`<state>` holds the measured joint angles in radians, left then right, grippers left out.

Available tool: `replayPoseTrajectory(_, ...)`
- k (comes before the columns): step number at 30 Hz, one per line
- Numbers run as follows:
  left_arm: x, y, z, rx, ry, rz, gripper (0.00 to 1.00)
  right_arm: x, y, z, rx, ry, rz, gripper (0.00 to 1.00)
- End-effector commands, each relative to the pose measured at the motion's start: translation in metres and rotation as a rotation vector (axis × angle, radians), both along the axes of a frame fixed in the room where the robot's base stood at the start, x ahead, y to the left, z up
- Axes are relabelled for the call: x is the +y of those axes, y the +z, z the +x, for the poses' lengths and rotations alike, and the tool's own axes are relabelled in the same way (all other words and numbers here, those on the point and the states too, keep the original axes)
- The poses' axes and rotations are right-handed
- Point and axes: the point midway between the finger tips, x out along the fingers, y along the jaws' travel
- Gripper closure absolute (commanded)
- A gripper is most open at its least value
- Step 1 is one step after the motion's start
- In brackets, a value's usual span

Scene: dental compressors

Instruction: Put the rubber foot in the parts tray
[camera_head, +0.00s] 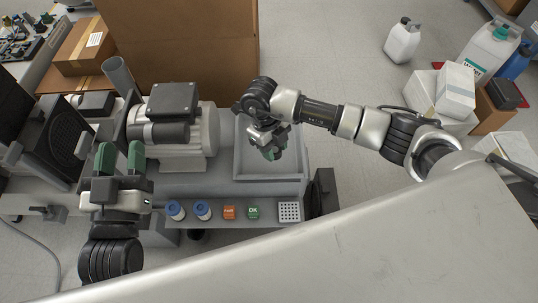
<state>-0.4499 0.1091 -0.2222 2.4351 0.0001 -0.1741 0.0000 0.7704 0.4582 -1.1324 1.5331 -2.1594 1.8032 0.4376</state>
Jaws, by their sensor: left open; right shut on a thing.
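The parts tray (251,168) is a shallow grey tray at the right end of the grey bench. My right gripper (273,150) reaches over it from the right, green fingers pointing down above the tray. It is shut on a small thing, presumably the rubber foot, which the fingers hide. Whether it touches the tray floor I cannot tell. No rubber foot shows clearly elsewhere. My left gripper (121,158) is open and empty at the left, green fingers apart, in front of the compressor.
A grey compressor motor (174,126) stands left of the tray. Blue-and-white knobs, an orange button (229,212), a green OK button (253,212) and a perforated square line the bench's front edge. A tall brown cardboard box (190,45) stands behind.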

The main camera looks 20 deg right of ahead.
Motion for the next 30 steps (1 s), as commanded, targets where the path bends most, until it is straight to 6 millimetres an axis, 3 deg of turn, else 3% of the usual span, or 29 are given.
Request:
replayPoseTrajectory(6,-0.002,0.019,-0.005,-0.164,-0.01,-0.045,0.57,0.009,-0.01,0.014,-0.001,0.0,0.0,0.83)
replayPoseTrajectory(19,-0.002,0.055,-0.031,-0.517,-0.029,-0.147,0.57,0.009,-0.047,0.014,0.001,0.001,0.001,0.83)
replayPoseTrajectory(30,-0.002,0.061,-0.036,-0.568,-0.031,-0.161,0.57,0.009,-0.05,0.014,-0.001,0.001,0.001,0.83)
